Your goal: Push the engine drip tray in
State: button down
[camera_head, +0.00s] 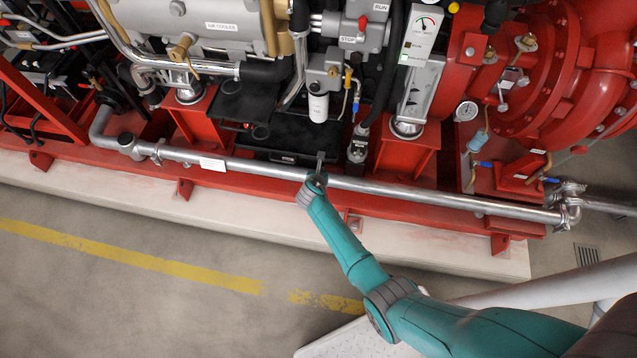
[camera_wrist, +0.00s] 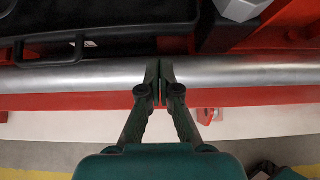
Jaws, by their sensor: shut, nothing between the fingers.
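The black engine drip tray (camera_head: 277,137) lies low under the engine, behind the silver pipe. Its front face with a handle shows just behind the pipe. In the wrist view the tray (camera_wrist: 100,18) fills the upper left, and its handle loop (camera_wrist: 48,61) sits left of my fingers. My gripper (camera_head: 320,157) is shut and empty, at the right end of the tray's front.
The silver pipe (camera_head: 250,166) runs along the red base frame, in front of the tray. A white canister (camera_head: 318,107) and a black hose with a fitting (camera_head: 358,146) hang near the tray's right side. The floor (camera_head: 120,290) in front is clear.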

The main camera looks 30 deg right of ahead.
jog(key=v, duration=0.8)
jog(key=shift+s, duration=0.1)
jog(key=s+a+r+m+t+y, duration=0.1)
jog(key=s+r+m+t+y, duration=0.1)
jog(key=s+m, duration=0.8)
jog(key=s+a+r+m+t+y, duration=0.1)
jog(key=s+a+r+m+y, duration=0.15)
jog(key=s, duration=1.45)
jog(key=s+r+m+t, duration=0.1)
jog(key=s+r+m, duration=0.4)
jog(key=r, duration=0.4)
jog(key=s+r+m+t, duration=0.1)
jog(key=s+r+m, duration=0.4)
jog(key=r, duration=0.4)
jog(key=s+r+m+t+y, duration=0.1)
jog(key=s+r+m+t, duration=0.1)
jog(key=s+r+m, duration=0.4)
notch_tip(320, 180, up, 3)
jog(key=shift+r, duration=0.1)
